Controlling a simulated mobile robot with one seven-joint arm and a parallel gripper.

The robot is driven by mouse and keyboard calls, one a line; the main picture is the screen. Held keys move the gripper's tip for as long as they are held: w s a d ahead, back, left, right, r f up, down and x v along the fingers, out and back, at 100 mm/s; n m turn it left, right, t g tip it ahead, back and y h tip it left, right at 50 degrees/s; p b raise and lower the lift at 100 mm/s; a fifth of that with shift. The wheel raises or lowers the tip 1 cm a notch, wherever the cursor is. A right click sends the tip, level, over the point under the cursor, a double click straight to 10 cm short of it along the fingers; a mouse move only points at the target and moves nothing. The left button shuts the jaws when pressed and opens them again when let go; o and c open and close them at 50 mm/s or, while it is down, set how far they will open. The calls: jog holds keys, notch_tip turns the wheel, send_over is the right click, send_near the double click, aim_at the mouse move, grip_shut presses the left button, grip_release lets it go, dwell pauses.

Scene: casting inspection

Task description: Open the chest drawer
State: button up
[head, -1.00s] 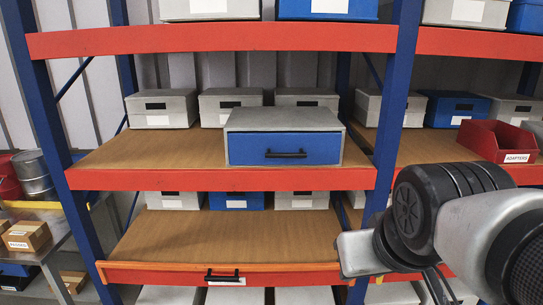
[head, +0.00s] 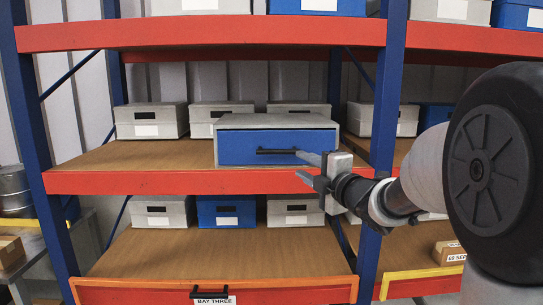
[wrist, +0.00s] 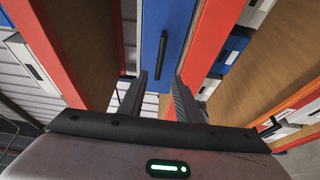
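The chest (head: 238,121) is a grey box on the middle shelf, with a blue drawer (head: 235,148) that sits closed in its front. A black bar handle (head: 277,151) is fixed on the drawer front. My gripper (head: 304,167) is in front of the chest, at the drawer's lower right in the head view. In the wrist view its two fingers (wrist: 160,77) are apart with nothing between them. The handle (wrist: 160,54) shows just beyond the fingertips, roughly in line with the gap, and the blue drawer front (wrist: 152,30) is behind it.
The red shelf beam (head: 130,182) runs just below the chest. A lower shelf front has a black handle (head: 209,293) and a "BAY THREE" label. Grey boxes (head: 150,120) stand behind the chest. A blue upright (head: 388,100) is to its right.

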aim_at(280, 153)
jog(key=p+x, duration=0.1)
jog(key=x, duration=1.4)
jog(key=shift+w, duration=0.1)
jog(key=shift+c, duration=0.4)
grip_shut()
